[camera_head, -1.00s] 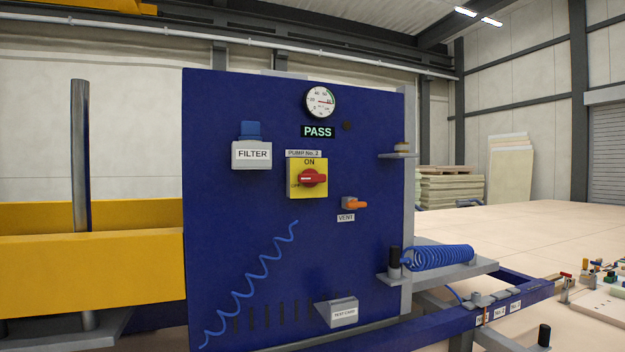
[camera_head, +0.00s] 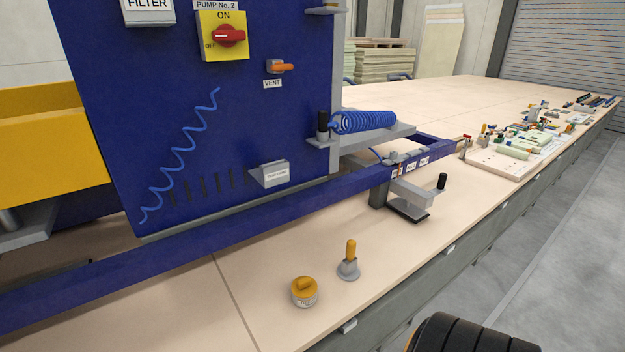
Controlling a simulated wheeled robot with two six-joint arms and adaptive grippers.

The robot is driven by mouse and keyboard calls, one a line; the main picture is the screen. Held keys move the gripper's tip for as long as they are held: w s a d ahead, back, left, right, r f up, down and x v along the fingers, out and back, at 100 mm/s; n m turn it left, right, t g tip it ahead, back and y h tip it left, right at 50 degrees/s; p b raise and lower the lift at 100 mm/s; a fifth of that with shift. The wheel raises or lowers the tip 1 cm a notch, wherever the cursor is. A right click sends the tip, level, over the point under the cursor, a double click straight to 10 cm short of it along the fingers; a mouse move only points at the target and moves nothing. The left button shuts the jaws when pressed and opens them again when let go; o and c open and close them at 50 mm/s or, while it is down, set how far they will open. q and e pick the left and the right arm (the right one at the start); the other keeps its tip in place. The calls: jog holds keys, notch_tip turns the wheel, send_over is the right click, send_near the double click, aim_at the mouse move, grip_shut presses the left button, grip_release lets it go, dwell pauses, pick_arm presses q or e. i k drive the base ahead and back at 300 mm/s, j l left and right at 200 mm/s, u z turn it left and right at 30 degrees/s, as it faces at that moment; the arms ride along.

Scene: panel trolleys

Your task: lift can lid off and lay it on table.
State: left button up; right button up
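A small can (camera_head: 305,300) stands upright on the pale table top near its front edge. Its round orange-yellow lid (camera_head: 304,285), with a raised grip on top, sits on the can. Neither of my grippers shows in the head view, so their state and place cannot be seen.
A grey holder (camera_head: 348,270) with an orange-handled tool stands just right of the can. A blue panel (camera_head: 190,110) and blue rail (camera_head: 250,222) rise behind. A clamp foot (camera_head: 407,208) and a crowded board (camera_head: 500,163) lie farther right.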

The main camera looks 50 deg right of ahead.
aim_at(303, 286)
jog(key=z, duration=1.45)
